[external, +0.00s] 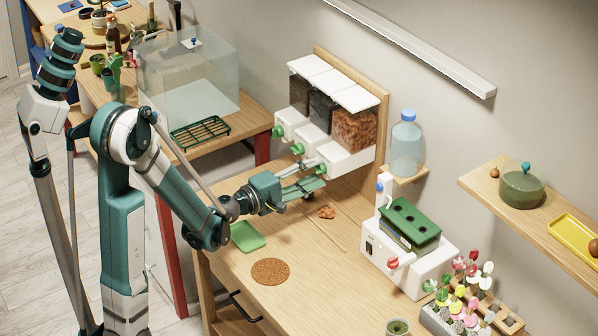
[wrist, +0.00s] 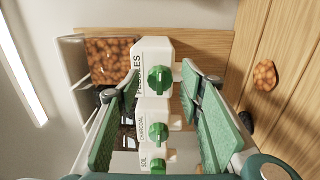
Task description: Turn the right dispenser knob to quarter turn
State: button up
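A three-bin dispenser stands against a wooden backboard, each white base bearing a green knob. The right dispenser, labelled PEBBLES in the wrist view, holds brown lumps; its green knob (external: 321,169) also shows in the wrist view (wrist: 160,79). My gripper (external: 308,186) is in front of this base. In the wrist view my gripper (wrist: 162,85) is open, its green pads on either side of the knob with visible gaps. Contact is not visible. The charcoal knob (wrist: 158,133) and soil knob (wrist: 158,167) sit lower in that view. The knob's exact angle is hard to tell.
A pile of brown lumps (external: 326,212) lies on the table near my gripper. A green tray (external: 247,236) and a round brown mat (external: 270,271) lie nearer the front. A white machine with a green top (external: 410,226) and a blue-capped bottle (external: 406,145) stand to the right.

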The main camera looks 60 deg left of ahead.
jog(key=s, duration=1.1)
jog(key=shift+s, duration=0.15)
jog(key=shift+d, duration=0.1)
jog(key=s+d+f+m+g+h+p, duration=0.1)
jog(key=s+d+m+g+h, duration=0.3)
jog(key=d, duration=0.6)
jog(key=s+d+f+m+g, duration=0.1)
jog(key=d+m+g, duration=0.1)
jog(key=d+m, duration=0.6)
jog(key=s+d+m+g+y, duration=0.1)
jog(key=s+m+g+y, duration=0.1)
jog(key=s, duration=0.6)
jog(key=s+d+m+g+y+p, duration=0.1)
jog(key=s+d+m+g+y, duration=0.1)
jog(key=s, duration=0.6)
jog(key=shift+s+m+g, duration=0.4)
jog(key=shift+m+g, duration=0.1)
jog(key=shift+m, duration=0.5)
jog(key=shift+r, duration=0.1)
dwell(1.4)
